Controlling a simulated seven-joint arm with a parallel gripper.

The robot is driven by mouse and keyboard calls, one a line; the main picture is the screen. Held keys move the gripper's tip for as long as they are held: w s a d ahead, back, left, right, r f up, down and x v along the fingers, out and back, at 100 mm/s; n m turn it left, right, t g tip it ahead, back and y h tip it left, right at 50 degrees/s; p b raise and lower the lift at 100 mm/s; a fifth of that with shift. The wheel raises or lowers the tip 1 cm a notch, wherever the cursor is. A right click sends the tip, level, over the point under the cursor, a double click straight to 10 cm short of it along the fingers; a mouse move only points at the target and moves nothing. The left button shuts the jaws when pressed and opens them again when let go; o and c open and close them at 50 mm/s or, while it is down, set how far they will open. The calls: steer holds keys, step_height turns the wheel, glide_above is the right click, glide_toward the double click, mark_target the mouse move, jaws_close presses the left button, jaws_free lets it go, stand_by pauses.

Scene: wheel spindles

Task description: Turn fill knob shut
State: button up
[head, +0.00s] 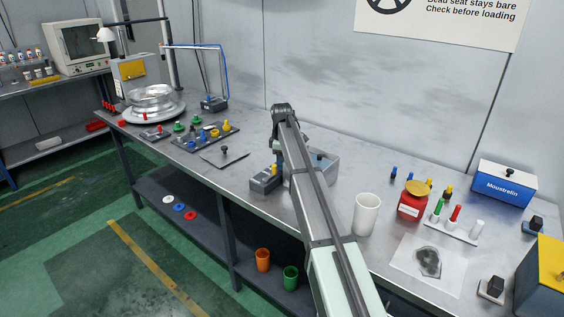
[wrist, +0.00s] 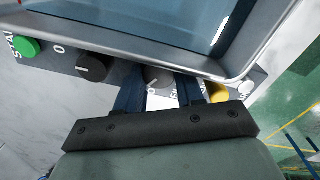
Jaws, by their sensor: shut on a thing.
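A grey machine with a basin (head: 326,166) stands mid-bench, partly hidden behind my arm. In the wrist view its front panel (wrist: 55,55) carries a green start button (wrist: 25,47), a black knob with a white line (wrist: 93,68), a grey fill knob (wrist: 153,73) and a yellow knob (wrist: 217,92). My gripper (wrist: 158,88) has its two dark fingers on either side of the fill knob, shut on it. The fingers hide part of the knob and the label below it. My gripper's fingers are hidden in the head view.
A white cup (head: 367,214), a red jar (head: 412,200) and a rack of coloured tubes (head: 453,228) stand to the right. A flat dark plate with a knob (head: 224,156) and a tray of coloured parts (head: 205,137) lie to the left. The bench's front edge is close.

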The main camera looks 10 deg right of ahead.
steer(key=shift+n, duration=0.6)
steer(key=o, duration=0.8)
steer(key=shift+c, duration=0.2)
